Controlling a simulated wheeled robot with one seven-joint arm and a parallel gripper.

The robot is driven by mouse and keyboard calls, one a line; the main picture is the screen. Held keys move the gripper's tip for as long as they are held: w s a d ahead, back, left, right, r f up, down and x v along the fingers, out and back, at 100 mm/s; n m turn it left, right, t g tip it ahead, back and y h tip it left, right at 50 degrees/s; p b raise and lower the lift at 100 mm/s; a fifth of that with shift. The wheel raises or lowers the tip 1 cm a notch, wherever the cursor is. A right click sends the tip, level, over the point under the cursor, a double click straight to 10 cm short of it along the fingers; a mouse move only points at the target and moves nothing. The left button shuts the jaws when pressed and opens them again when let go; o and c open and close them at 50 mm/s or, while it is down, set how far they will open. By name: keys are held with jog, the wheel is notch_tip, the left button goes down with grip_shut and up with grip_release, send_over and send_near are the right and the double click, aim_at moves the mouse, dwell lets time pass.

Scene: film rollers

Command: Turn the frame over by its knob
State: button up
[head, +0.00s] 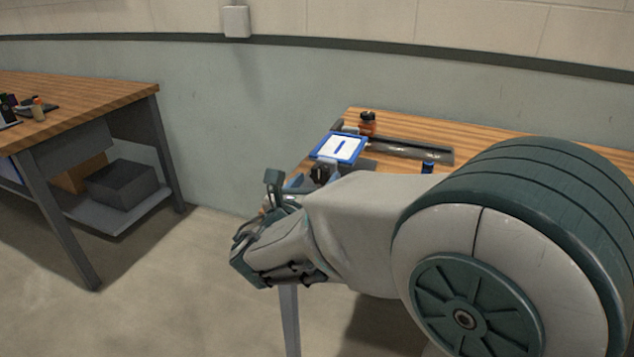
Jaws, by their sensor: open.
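A blue frame (359,156) with a white sheet and a small blue mark on it lies at the left end of the wooden table. A dark knob (320,173) shows at the frame's near side, just beyond my arm. My gripper (279,187) is left of the knob and nearer to me, apart from it as far as I can see. It is open, and I see nothing held in it. My forearm hides the table's near edge and whatever is below the knob.
A reddish-brown jar (367,124) stands behind the frame. A dark tray or roller bed (415,152) runs to the right of it, with a small blue-and-black item (428,167) at its near edge. Another workbench (85,95) stands at the left, with open floor (190,280) between.

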jog(key=shift+w+d, duration=0.25)
jog(key=shift+w, duration=0.45)
jog(key=c, duration=1)
